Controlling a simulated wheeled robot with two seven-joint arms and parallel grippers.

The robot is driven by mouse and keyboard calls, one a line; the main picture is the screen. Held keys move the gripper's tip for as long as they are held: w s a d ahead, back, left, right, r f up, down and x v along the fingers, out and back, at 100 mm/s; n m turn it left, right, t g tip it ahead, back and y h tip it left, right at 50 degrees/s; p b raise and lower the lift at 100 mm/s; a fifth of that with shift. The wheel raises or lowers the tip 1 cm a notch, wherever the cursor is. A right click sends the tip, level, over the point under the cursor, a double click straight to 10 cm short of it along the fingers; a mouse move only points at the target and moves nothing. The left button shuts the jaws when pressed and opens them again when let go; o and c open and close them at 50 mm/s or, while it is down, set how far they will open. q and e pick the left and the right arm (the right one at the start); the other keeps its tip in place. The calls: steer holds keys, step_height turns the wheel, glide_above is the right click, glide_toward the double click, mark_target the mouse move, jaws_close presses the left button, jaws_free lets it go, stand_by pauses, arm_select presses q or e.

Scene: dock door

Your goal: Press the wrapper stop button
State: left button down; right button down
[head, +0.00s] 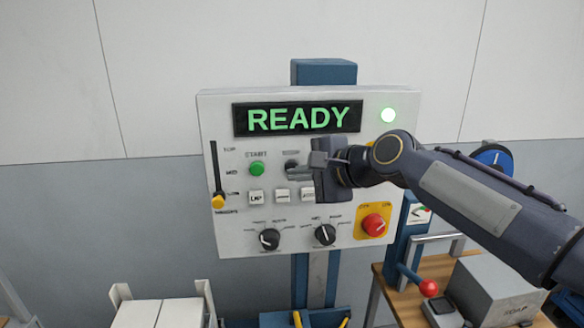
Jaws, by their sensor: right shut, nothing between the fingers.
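A white control panel (225,130) stands upright on a blue post, with a display (297,118) reading READY in green. A green button (257,169) sits under a START label. To its right, a dark round button (290,164) sits under a blurred label that looks like STOP; my gripper partly hides it. My right gripper (301,172) is shut and empty, its fingertips pointing left at the dark button's lower right edge. I cannot tell whether they touch it. My left gripper is out of view.
A red mushroom button (373,225) sits on a yellow plate at the panel's lower right. White keys (257,197), black knobs (269,239) and a yellow-tipped slider (217,201) surround the work area. A wooden table (388,290) with a grey box (495,290) stands at right.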

steer(key=shift+w, duration=0.3)
steer(key=shift+w, duration=0.45)
stand_by(0.7)
steer(key=shift+s, duration=0.9)
steer(key=s, duration=0.5)
steer(key=shift+d, duration=0.1)
stand_by(0.6)
